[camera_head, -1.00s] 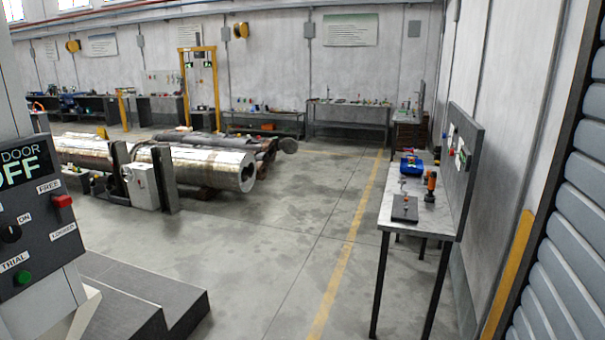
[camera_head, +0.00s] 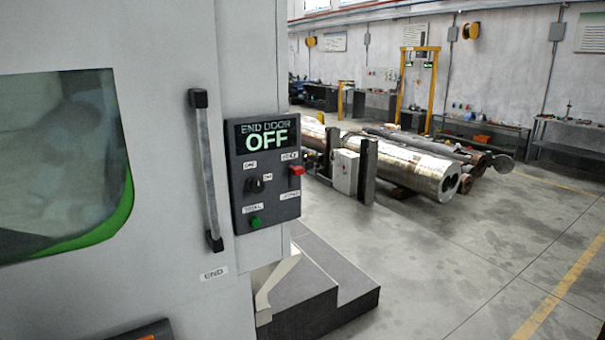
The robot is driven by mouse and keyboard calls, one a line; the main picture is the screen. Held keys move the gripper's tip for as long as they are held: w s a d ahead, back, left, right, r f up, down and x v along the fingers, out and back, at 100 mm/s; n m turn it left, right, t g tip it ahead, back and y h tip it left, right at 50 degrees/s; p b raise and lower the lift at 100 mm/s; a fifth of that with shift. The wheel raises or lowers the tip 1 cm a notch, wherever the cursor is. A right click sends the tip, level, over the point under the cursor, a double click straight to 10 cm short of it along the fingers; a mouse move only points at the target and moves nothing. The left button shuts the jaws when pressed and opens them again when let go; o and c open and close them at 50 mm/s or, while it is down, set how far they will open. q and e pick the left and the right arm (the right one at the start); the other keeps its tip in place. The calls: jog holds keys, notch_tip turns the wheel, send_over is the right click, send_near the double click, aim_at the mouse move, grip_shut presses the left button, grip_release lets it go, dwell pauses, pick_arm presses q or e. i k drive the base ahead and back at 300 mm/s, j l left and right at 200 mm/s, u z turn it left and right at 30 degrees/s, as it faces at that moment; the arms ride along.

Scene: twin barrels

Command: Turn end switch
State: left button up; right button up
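The end switch panel (camera_head: 265,172) is a dark box on the machine's pale front, near the middle of the head view. Its display (camera_head: 267,135) reads "END DOOR OFF". Below it is a black rotary knob (camera_head: 255,185), with small labels around it. A red switch (camera_head: 296,170) sits to its right and a green button (camera_head: 255,222) below. Neither of my grippers can be made out in this view.
The door window (camera_head: 60,165) has a green edge. A dark stepped platform (camera_head: 325,290) stands on the floor below right of the panel. Large metal cylinders (camera_head: 400,165) lie further back. The floor at right (camera_head: 450,260) is clear.

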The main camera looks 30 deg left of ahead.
aim_at(256, 185)
jog(key=u, duration=1)
